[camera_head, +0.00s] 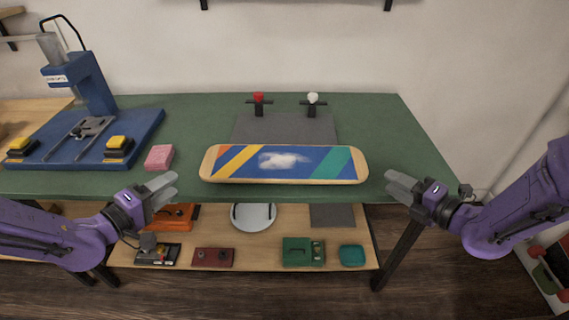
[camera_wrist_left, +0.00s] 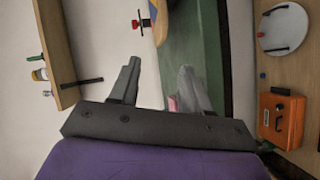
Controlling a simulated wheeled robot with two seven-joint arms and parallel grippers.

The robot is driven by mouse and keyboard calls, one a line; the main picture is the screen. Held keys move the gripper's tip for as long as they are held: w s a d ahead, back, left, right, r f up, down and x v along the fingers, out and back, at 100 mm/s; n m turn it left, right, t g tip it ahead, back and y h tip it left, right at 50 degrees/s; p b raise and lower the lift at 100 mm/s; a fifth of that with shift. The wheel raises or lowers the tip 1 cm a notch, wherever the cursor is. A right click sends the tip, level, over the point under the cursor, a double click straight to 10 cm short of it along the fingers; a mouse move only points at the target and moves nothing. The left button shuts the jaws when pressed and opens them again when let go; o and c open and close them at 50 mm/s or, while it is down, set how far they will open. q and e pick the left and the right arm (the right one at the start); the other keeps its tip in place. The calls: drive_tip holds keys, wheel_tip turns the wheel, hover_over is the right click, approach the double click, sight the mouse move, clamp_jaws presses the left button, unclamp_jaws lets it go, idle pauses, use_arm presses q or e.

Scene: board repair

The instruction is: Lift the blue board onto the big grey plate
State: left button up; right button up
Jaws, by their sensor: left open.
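The blue board (camera_head: 320,162) is a long deck with rounded wooden ends, orange, yellow and green stripes and a white patch. It lies crosswise near the front edge of the green table, and a small part shows at the top of the left wrist view (camera_wrist_left: 174,12). The big grey plate (camera_head: 285,128) lies flat behind it; the board hides the plate's front edge. My left gripper (camera_head: 160,190) is open and empty, left of the board and apart from it; its two fingers also show in the left wrist view (camera_wrist_left: 160,85). My right gripper (camera_head: 400,187) looks open and empty, right of the board.
Red-topped (camera_head: 259,103) and white-topped (camera_head: 312,103) clamps stand at the plate's back. A pink block (camera_head: 159,157) lies between the board and a blue press (camera_head: 85,90). A lower shelf holds an orange box (camera_wrist_left: 281,118) and other items. The table's right end is clear.

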sight(201, 168)
use_arm(q)
drive_tip(key=x, duration=0.9)
drive_tip(key=shift+w+d, duration=0.25)
use_arm(e)
drive_tip(key=x, duration=0.9)
drive_tip(key=shift+w+a+f, duration=0.1)
drive_tip(key=shift+w+f, duration=0.05)
use_arm(q)
drive_tip(key=c, duration=0.7)
use_arm(e)
drive_tip(key=c, duration=0.7)
use_arm(q)
clamp_jaws()
drive_tip(key=shift+f, duration=0.1)
drive_tip(key=shift+s+f, duration=0.1)
drive_tip(key=shift+s, duration=0.05)
use_arm(e)
drive_tip(key=shift+s+f, duration=0.2)
drive_tip(key=shift+s, duration=0.05)
